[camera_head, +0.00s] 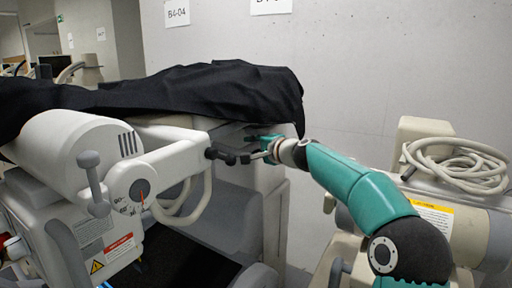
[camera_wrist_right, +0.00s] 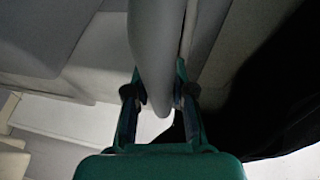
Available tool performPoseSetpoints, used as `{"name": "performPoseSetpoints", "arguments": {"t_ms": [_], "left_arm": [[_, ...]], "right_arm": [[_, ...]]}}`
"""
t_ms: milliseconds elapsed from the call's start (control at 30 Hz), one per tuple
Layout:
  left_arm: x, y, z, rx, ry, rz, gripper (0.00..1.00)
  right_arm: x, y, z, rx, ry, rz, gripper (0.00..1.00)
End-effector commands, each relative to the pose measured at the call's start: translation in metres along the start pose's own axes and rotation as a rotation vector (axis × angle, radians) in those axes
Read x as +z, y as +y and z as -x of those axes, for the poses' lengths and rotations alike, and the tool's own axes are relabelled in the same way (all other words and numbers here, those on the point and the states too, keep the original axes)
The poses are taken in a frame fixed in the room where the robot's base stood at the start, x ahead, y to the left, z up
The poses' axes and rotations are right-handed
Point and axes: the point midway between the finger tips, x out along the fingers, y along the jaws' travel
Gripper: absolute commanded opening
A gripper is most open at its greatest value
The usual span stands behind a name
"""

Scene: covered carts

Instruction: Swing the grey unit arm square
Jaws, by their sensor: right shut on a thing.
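The grey unit (camera_head: 75,150) stands at the left with a pale drum body. Its arm (camera_head: 165,165) reaches right and slightly up from a round dial (camera_head: 140,190) with a red-orange pointer that points down. A dark handle (camera_head: 222,155) sits at the arm's far end. My right gripper (camera_head: 252,148) is at that end, under the edge of the black cover. In the right wrist view a pale grey bar (camera_wrist_right: 155,60) lies between the two fingers of the gripper (camera_wrist_right: 158,98), which is shut on it. The exact contact is dark. My left gripper is not in view.
A black cover (camera_head: 200,88) drapes over the cart top. A lever with a ball end (camera_head: 92,175) stands near the dial. A pale hose (camera_head: 205,195) loops below the arm. Another unit with a coiled hose (camera_head: 455,162) stands at the right, close to my right arm.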

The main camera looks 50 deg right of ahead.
Motion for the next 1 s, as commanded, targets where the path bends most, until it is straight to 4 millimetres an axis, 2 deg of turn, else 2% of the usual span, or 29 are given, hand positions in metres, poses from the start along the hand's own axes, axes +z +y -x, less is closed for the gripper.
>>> {"name": "performPoseSetpoints", "arguments": {"t_ms": [33, 133, 167, 300, 333, 733, 867, 1000], "left_arm": [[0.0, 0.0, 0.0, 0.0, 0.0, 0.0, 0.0], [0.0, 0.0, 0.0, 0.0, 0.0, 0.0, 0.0], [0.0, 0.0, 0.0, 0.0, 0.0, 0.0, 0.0], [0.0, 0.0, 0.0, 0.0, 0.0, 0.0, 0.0], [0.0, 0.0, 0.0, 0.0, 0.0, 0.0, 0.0], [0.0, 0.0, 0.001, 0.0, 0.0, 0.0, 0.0], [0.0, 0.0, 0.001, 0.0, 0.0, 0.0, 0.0], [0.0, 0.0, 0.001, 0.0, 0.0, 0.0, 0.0]], "right_arm": [[0.007, 0.002, -0.002, 0.005, -0.02, -0.004, 0.0], [0.005, 0.002, -0.001, 0.005, -0.017, -0.003, 0.0], [0.004, 0.002, 0.0, 0.005, -0.016, -0.003, 0.25], [0.0, 0.002, 0.002, 0.005, -0.008, -0.001, 0.48], [-0.001, 0.002, 0.002, 0.004, -0.006, -0.001, 0.5], [-0.004, 0.0, 0.01, 0.001, 0.002, -0.001, 0.5], [-0.005, 0.0, 0.026, 0.001, 0.004, -0.002, 0.5], [-0.006, 0.0, 0.053, 0.0, 0.005, -0.001, 0.5]]}}
